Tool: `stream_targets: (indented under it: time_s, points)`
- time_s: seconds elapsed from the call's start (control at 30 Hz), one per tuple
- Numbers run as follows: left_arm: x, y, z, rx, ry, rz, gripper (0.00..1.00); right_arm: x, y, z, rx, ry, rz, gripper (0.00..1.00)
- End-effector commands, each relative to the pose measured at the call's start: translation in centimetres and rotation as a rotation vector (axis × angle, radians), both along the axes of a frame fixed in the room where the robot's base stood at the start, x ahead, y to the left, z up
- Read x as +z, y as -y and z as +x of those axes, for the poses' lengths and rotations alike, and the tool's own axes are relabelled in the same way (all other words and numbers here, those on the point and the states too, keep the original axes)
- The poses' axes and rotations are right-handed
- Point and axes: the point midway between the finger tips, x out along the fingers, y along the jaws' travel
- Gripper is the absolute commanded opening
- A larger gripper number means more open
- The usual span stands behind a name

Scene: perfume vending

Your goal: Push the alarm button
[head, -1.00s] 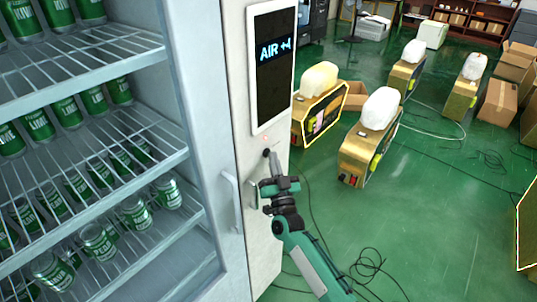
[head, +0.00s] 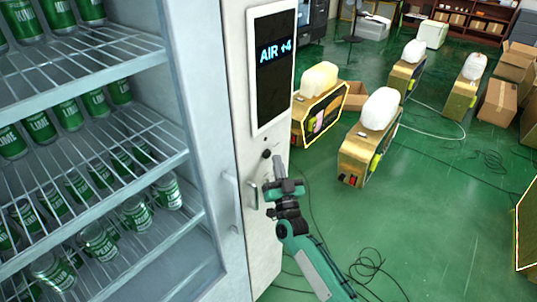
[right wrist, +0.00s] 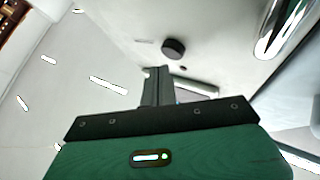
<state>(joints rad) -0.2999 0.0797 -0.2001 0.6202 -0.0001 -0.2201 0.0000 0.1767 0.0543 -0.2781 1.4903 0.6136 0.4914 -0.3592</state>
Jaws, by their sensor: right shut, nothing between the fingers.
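The panel beside the cabinet carries a small dark round button (head: 267,154) below the screen. In the right wrist view the black round button (right wrist: 173,48) is just beyond my fingertips, with a visible gap. My right gripper (head: 278,163) is shut and empty, close to the panel, just below and right of the button. Its closed fingers (right wrist: 159,72) point toward the panel in the wrist view. My left gripper is not in view.
A screen (head: 275,62) reading "AIR" is above the button. A vertical handle (head: 231,202) and an open cabinet with green cans (head: 134,212) stand left. Gold machines (head: 369,150) with white tanks stand right; cables (head: 370,268) lie on the green floor.

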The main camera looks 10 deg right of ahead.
Motion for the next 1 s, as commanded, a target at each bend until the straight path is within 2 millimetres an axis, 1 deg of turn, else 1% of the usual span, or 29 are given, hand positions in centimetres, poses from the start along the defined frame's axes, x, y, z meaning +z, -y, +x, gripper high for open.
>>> stream_targets:
  time_s: [0.17,0.43,0.67,1.0]
  points:
    - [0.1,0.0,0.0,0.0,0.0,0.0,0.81,0.0,0.1,-0.1,0.0,0.0,-0.001,0.0]
    - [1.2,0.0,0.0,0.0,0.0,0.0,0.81,0.2,1.7,-2.1,-0.001,0.0,-0.002,0.0]
    - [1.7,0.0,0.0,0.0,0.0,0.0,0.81,0.1,2.9,-3.7,-0.001,0.0,0.0,0.0]
    - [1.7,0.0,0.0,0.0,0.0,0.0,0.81,0.0,3.1,-3.9,0.0,0.001,0.0,0.0]
